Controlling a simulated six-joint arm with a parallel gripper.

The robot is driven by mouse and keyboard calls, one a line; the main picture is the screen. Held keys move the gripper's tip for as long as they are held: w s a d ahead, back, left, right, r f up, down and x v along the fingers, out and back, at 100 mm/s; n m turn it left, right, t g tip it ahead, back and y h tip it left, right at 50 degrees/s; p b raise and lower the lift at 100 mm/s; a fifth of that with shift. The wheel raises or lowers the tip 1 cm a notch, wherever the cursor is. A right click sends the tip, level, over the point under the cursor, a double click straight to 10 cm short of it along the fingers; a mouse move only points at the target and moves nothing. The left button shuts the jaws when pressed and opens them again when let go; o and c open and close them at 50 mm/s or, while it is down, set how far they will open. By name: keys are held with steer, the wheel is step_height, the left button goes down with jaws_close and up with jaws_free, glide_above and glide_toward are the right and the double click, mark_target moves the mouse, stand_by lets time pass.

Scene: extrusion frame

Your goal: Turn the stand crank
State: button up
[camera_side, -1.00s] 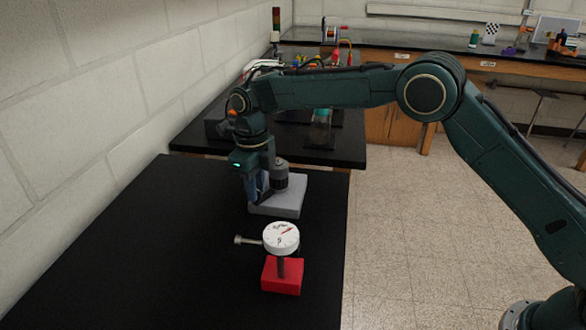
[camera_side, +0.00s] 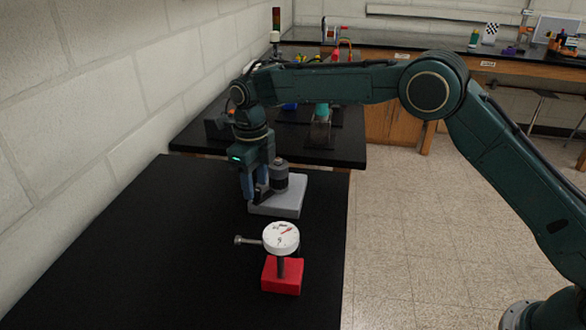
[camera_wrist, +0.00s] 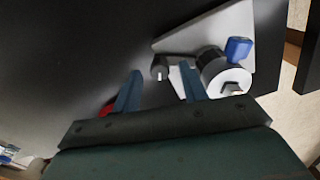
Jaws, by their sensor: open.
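The stand is a pale grey base plate (camera_side: 285,208) carrying a dark upright cylinder (camera_side: 280,180). A dark crank arm reaches out from the cylinder toward the left, partly hidden by the fingers in the side view. In the wrist view, the cylinder (camera_wrist: 225,76) has a light top, and a dark knob (camera_wrist: 160,68), which looks like the crank's handle, stands to its left. My gripper (camera_side: 255,194) points down at the left of the cylinder. Its two blue fingers are apart, also in the wrist view (camera_wrist: 160,71), with the knob between their tips. I cannot tell whether they touch it.
A white-faced dial (camera_side: 281,237) with a metal rod to its left stands on a red block (camera_side: 282,275) in front of the stand. A blue block (camera_wrist: 238,50) sits beside the cylinder. The black table (camera_side: 140,260) is clear at the left.

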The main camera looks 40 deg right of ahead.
step_height(320, 180, up, 12)
steer(key=shift+r, duration=0.25)
stand_by(0.4)
steer(key=shift+d+f, duration=0.1)
steer(key=shift+f, duration=0.05)
jaws_close()
steer(key=s+d+f+n+t+y, duration=0.2)
steer(key=s+n, duration=0.4)
steer(key=n, duration=0.3)
steer(key=s+d+f+n+t+y, duration=0.2)
steer(key=s+d+f+n+t, duration=0.3)
steer(key=n, duration=0.4)
steer(key=shift+s+d+f+t+y, duration=0.15)
steer(key=shift+s+d+t+y, duration=0.3)
steer(key=shift+s, duration=0.75)
